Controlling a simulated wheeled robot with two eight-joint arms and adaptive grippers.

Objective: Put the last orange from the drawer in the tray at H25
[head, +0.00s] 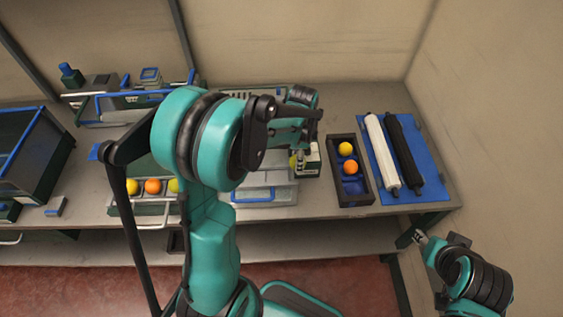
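An open drawer (150,221) under the bench's front edge at the left holds a yellow ball (132,187), an orange (152,186) and a yellow-green ball (174,185); my arm hides its right part. A dark tray (361,201) with blue compartments stands on the bench right of centre. It holds a yellow ball (345,148) and an orange (350,167). I cannot read an H25 label. My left gripper (312,125) is above the bench, left of this tray; its finger opening is unclear. My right gripper (419,237) is low at the right, in front of the bench, away from the fruit.
A small dark and white container (308,160) stands beside the tray, near my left gripper. A blue mat (424,148) with a white roller (381,150) and a black roller (404,150) lies to the right. A blue-edged rack (115,110) stands at the back left.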

